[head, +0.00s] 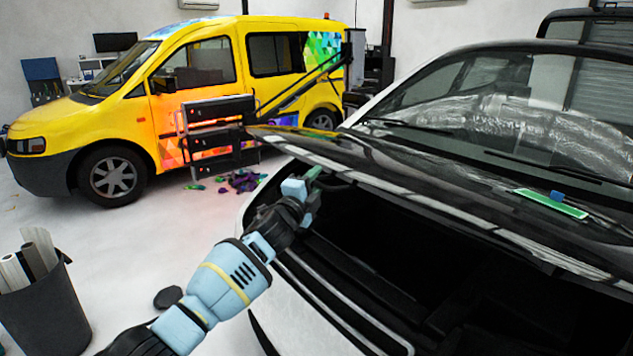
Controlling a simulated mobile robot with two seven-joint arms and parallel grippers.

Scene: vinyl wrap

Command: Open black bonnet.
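The black bonnet (430,185) of the white car is raised a little at its front edge, and a dark gap shows beneath it. The dark engine bay (430,265) shows under the edge. My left gripper (312,180) is at the bonnet's front edge, near its left corner, with its fingers at or just under the edge. Whether the fingers are open or shut is hard to see. My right gripper is not in view.
A green card with a blue piece (552,203) lies on the bonnet. A yellow van (130,110) and a dark cart (218,130) stand behind. A dark bin with rolls (45,305) stands at the lower left.

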